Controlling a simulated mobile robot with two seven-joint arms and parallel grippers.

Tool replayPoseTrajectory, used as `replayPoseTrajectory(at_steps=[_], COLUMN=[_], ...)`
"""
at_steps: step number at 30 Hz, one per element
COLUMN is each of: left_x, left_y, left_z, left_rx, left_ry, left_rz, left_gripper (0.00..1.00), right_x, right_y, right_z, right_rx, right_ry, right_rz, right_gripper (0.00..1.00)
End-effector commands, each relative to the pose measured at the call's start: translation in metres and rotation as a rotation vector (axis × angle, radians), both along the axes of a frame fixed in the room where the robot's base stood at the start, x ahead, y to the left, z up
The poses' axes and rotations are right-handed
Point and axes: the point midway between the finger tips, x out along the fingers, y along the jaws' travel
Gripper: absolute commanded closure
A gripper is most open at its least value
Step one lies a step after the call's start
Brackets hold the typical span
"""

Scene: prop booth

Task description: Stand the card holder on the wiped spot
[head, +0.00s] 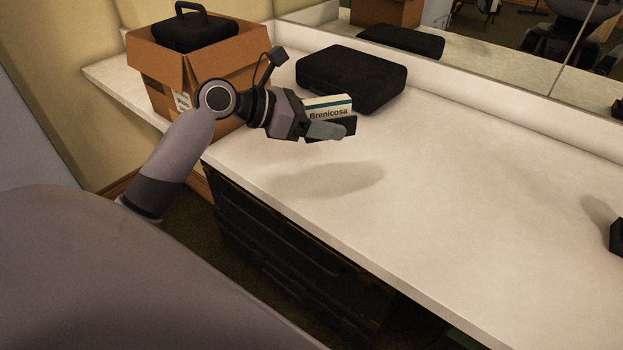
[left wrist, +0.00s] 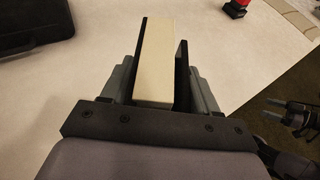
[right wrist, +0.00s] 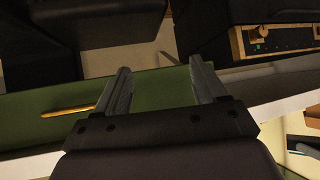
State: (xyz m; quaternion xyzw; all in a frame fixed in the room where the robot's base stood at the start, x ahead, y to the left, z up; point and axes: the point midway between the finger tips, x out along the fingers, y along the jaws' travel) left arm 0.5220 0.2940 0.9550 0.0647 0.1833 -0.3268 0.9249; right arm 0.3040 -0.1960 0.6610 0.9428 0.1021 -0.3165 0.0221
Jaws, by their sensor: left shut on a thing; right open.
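My left gripper (head: 334,124) is shut on a pale block with a teal band and the word "Brenicosa", which I take as the card holder (head: 328,105). It is held above the white counter (head: 460,200). In the left wrist view the cream card holder (left wrist: 155,55) sits between the two dark fingers. A soft dark patch (head: 330,180) lies on the counter below; I cannot tell whether it is the wiped spot or only shadow. My right gripper (right wrist: 157,80) is open and empty, above a green surface, and out of the head view.
A cardboard box (head: 190,75) with a black case stands at the back left. Another black case (head: 352,78) lies behind my left gripper. A black object (head: 617,237) is at the right edge. The middle counter is clear.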

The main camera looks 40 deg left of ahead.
Motion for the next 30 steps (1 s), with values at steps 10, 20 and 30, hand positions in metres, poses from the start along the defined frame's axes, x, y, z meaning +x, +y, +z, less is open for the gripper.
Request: replayPoseTrajectory(at_steps=[10, 20, 30], left_x=[0.038, 0.04, 0.04], left_y=[0.054, 0.058, 0.058], left_z=[0.048, -0.005, -0.081], left_rx=[0.001, -0.001, -0.001], left_ry=[-0.002, 0.009, 0.002], left_rz=[0.193, 0.209, 0.21], left_gripper=[0.76, 0.76, 0.76], right_x=[0.003, 0.005, 0.008], right_y=[0.003, 0.004, 0.006], right_z=[-0.025, -0.035, -0.05], right_rx=[0.007, 0.012, 0.02], right_ry=[0.0, 0.001, -0.002], right_rz=[0.009, 0.009, 0.01], right_gripper=[0.29, 0.29, 0.29])
